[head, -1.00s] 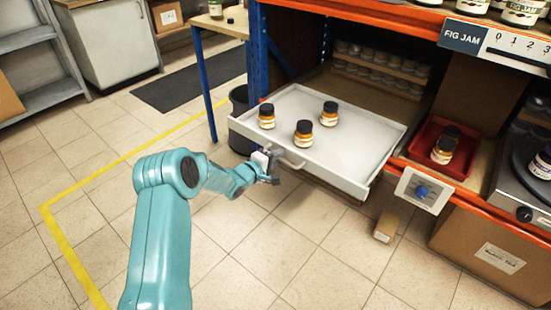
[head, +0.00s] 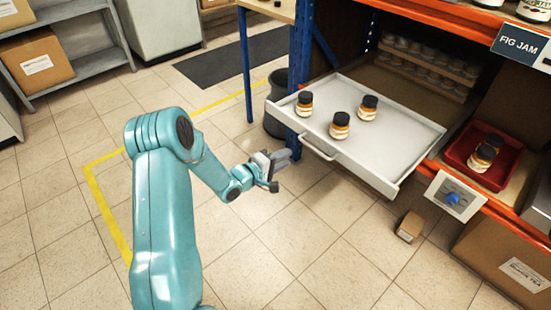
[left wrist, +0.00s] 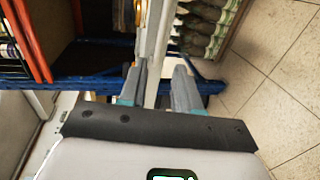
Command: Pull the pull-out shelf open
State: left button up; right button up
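The white pull-out shelf (head: 390,150) stands out from the rack, well past its orange front beam. Three dark-lidded jars stand upright on it: one at the left (head: 305,103), one nearer the front (head: 340,125) and one behind (head: 368,107). Its bar handle (head: 320,150) is on the front face. My left gripper (head: 280,172) is open and empty, a little left of the handle and apart from it. In the left wrist view its two fingers (left wrist: 160,88) are spread with nothing clamped between them. My right gripper is not in view.
A red tray (head: 462,157) with dark-lidded jars sits right of the shelf. A blue-knobbed panel (head: 453,196) hangs on the front beam. A small carton (head: 410,227) lies on the floor below. A dark bin (head: 275,118) stands behind the shelf's left corner. The tiled floor in front is clear.

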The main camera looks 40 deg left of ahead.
pick_arm(q)
jog(key=shift+v, duration=1.6)
jog(key=w+d+f+m+g+h, duration=0.1)
jog(key=d+f+g+h, duration=0.15)
jog(key=d, duration=0.95)
jog(key=w+d+f+m+g+h, duration=0.15)
jog(key=d+f, duration=0.25)
jog(key=d, duration=0.8)
jog(key=s+d+f+m+g, duration=0.4)
jog(key=s+d+f, duration=0.25)
jog(key=s, duration=0.25)
jog(key=s+f+m+g+y, duration=0.15)
jog(key=s+m+g, duration=0.25)
jog(key=s, duration=0.4)
jog(key=s+f+m+g+h, duration=0.1)
jog(key=s+f+m+g, duration=0.25)
jog(key=s, duration=0.35)
notch_tip(320, 180, up, 23)
jog(key=m+p, duration=0.1)
jog(key=p, duration=2.2)
jog(key=shift+d+r, duration=0.2)
jog(key=shift+d, duration=0.2)
